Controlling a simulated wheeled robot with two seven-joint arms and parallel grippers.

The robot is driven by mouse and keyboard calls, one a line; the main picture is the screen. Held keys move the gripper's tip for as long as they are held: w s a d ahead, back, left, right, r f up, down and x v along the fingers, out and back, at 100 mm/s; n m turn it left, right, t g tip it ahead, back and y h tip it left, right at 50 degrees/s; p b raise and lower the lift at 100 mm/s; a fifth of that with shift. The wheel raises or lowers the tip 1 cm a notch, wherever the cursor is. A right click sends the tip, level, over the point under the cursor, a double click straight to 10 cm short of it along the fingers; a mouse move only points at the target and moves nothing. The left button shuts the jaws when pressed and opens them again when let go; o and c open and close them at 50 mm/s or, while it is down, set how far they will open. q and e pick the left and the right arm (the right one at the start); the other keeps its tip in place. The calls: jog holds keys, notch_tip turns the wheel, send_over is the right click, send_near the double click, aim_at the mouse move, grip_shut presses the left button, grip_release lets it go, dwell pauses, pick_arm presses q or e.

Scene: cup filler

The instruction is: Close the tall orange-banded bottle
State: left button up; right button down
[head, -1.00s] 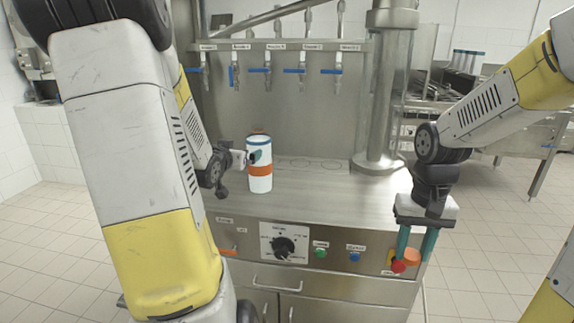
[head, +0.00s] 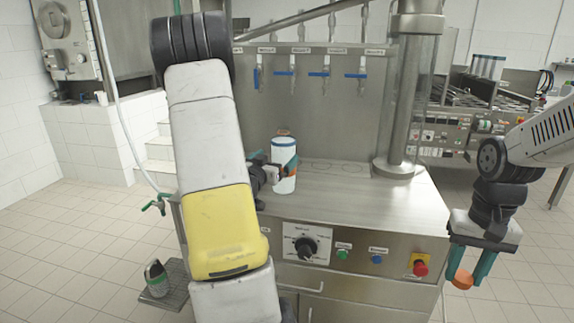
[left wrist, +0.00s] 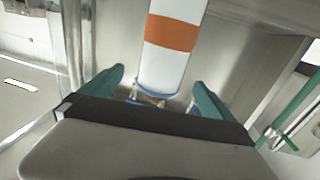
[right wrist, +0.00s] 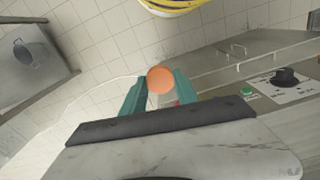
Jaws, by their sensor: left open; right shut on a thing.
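The tall white bottle (head: 284,150) with an orange band stands upright on the steel worktop. Its orange band (left wrist: 171,33) and blue ring show in the left wrist view. My left gripper (head: 276,174) is open at the bottle, with its teal fingers to either side of it in the left wrist view. I cannot tell whether they touch it. My right gripper (head: 469,268) is shut on a round orange cap (right wrist: 161,80), held beyond the right front corner of the worktop, apart from the bottle.
The control panel has a black dial (head: 306,247), green and blue buttons and a red stop button (head: 420,268). A thick steel column (head: 408,100) stands at the worktop's right. Blue-handled taps (head: 323,72) hang behind. A small side shelf (head: 170,296) carries a grey-green container (head: 157,278).

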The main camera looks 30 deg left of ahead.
aim_at(279, 154)
pick_arm(q)
jog(key=w, duration=0.5)
jog(key=shift+a, duration=0.2)
jog(key=w, duration=0.5)
jog(key=shift+w+a+r, duration=0.1)
jog(key=shift+a+r, duration=0.1)
jog(key=shift+a, duration=0.15)
jog(key=c, duration=1.9)
jog(key=shift+r, duration=0.15)
jog(key=shift+c, duration=1.1)
jog(key=shift+r, duration=0.1)
